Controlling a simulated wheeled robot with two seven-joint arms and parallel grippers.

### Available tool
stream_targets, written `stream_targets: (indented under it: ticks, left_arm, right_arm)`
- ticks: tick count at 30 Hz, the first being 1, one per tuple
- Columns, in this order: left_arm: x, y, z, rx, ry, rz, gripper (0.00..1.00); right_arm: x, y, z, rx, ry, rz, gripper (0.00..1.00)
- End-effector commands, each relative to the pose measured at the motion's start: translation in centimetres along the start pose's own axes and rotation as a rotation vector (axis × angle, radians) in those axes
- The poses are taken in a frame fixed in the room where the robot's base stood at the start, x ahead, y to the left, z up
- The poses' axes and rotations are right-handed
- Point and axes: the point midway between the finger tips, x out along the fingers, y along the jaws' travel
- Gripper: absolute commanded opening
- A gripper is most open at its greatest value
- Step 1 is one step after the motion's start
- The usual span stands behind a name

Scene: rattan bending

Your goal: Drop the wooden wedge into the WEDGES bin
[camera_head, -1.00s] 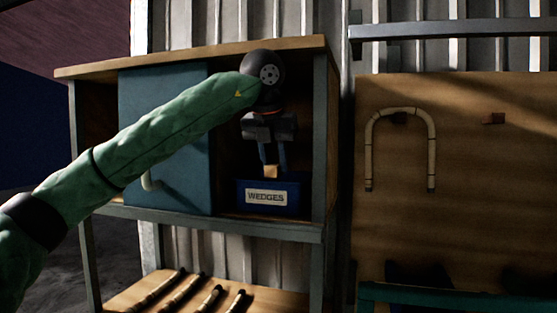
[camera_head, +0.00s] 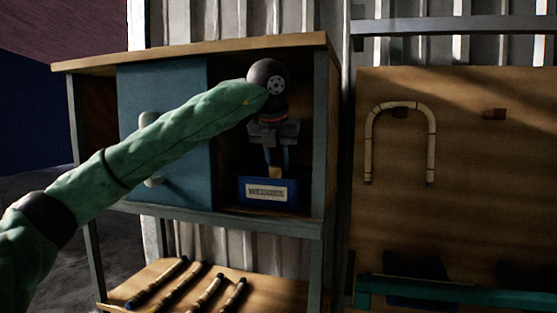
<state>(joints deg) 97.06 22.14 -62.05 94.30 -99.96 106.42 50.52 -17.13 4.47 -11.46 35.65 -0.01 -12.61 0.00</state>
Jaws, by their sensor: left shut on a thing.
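My left gripper (camera_head: 274,162) points down inside the open right half of the cabinet. It is shut on the small tan wooden wedge (camera_head: 274,173), whose lower end shows between the fingertips. The wedge is at the top of the blue WEDGES bin (camera_head: 289,206), just above or behind its front rim; I cannot tell how deep. The bin sits on the cabinet shelf with its white label facing me. The inside of the bin is hidden. My right gripper is not in view.
The cabinet's blue door panel (camera_head: 190,100) covers its left half, with a pale handle behind my left arm. The cabinet's right side post (camera_head: 320,135) stands close to the gripper. Several rattan poles (camera_head: 180,284) lie on the lower shelf. A bent rattan piece (camera_head: 432,140) hangs on the board.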

Motion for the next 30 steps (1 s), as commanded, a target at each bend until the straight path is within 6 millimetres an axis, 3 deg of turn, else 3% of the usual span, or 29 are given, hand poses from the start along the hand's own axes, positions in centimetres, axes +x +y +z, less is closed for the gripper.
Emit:
stream_targets:
  ticks: [1, 2, 5, 16, 23, 26, 29, 30]
  left_arm:
    - [0.2, 0.0, -0.1, 0.000, 0.000, 0.000, 0.05]
    - [0.1, 0.0, -0.1, 0.000, 0.000, 0.000, 0.30]
    - [0.1, 0.0, 0.0, 0.000, 0.000, 0.000, 0.48]
    - [-0.2, 0.0, 0.1, 0.000, 0.000, 0.000, 0.48]
    - [-0.9, -0.1, -0.2, 0.001, -0.003, 0.001, 0.48]
    - [-1.4, 0.0, -1.7, 0.001, -0.003, 0.000, 0.48]
    - [-2.0, -0.1, -2.9, 0.003, -0.002, 0.001, 0.48]
    - [-2.2, -0.1, -3.2, 0.002, -0.002, 0.000, 0.48]
  right_arm:
    - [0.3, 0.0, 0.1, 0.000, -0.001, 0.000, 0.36]
    - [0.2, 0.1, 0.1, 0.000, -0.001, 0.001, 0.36]
    - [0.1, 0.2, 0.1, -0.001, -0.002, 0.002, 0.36]
    - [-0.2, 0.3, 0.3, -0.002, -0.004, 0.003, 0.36]
    - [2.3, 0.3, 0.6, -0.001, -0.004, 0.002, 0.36]
    - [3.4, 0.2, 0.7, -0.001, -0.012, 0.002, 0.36]
    - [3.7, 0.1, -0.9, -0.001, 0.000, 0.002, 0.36]
    - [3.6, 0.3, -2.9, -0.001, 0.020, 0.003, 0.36]
